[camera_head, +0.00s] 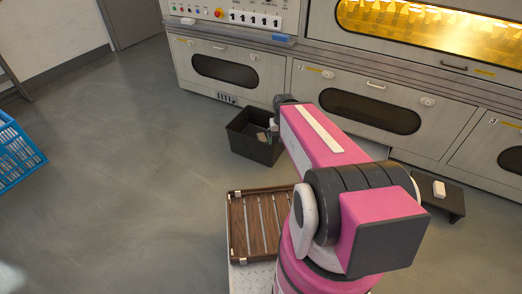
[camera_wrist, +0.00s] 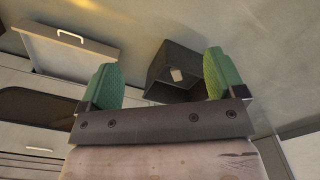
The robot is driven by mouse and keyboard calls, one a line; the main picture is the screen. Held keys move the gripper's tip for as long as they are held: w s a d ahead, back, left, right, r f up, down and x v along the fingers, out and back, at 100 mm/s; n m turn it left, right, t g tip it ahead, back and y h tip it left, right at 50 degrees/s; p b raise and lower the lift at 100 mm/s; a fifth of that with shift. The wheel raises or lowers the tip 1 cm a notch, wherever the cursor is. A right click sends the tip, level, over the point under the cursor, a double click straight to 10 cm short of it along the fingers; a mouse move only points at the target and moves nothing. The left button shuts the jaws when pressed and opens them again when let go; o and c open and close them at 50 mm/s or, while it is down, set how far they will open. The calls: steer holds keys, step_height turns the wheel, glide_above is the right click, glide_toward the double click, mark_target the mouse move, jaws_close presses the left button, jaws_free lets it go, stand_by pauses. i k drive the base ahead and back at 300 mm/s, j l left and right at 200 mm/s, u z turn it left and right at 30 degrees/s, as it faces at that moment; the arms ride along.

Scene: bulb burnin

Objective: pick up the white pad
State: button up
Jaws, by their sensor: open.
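A small white block (camera_head: 439,188), which looks like the white pad, lies on a low dark stand at the right in the head view. A pale, flat piece also lies inside a black bin (camera_head: 241,144); it shows in the wrist view (camera_wrist: 176,74), and I cannot tell whether this is the pad instead. My gripper (camera_wrist: 163,76) is open and empty, its green-padded fingers spread either side of the bin's opening in the wrist view. In the head view my arm hides most of the gripper, which is near the bin's right side.
A long grey cabinet (camera_head: 225,68) with a control panel and lit yellow window runs along the back. A blue crate (camera_head: 17,150) is at the left edge.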

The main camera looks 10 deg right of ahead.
mark_target(439, 189)
steer(key=z, duration=2.3)
steer(key=i+j+z, duration=0.2)
steer(key=i+j, duration=0.15)
steer(key=i+j+z, duration=0.2)
steer(key=i+j, duration=0.15)
steer(key=j, duration=0.2)
